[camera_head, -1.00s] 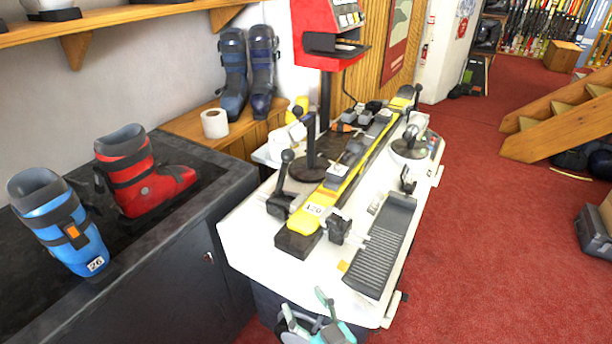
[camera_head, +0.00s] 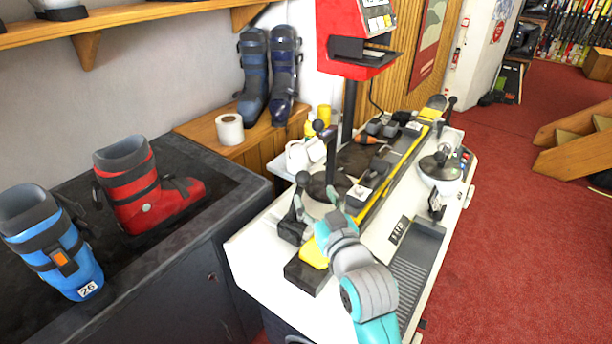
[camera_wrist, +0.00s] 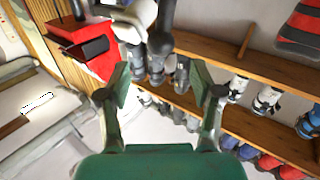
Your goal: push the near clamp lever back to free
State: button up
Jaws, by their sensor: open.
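The near clamp (camera_head: 292,230) is a black block at the near left end of the white bench. Its black lever (camera_head: 299,202) stands nearly upright, with a round knob on top. My gripper (camera_head: 334,215), teal and grey, is just right of this lever in the head view, over the near end of the yellow ski (camera_head: 314,254). I cannot tell whether it touches the lever. In the wrist view my gripper (camera_wrist: 158,88) is open, with two green fingers apart and nothing held between them. The near clamp is not clear in the wrist view.
A dark post with a round knob (camera_head: 319,126) stands behind the lever. The red machine (camera_head: 352,35) is at the back of the bench. A ridged grey tray (camera_head: 415,262) lies right of my arm. Blue (camera_head: 52,245) and red (camera_head: 140,190) boots stand on the left counter.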

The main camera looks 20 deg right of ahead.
aim_at(306, 183)
jog(key=w, duration=0.8)
jog(key=shift+w+a, duration=0.15)
jog(key=shift+w, duration=0.1)
grip_shut()
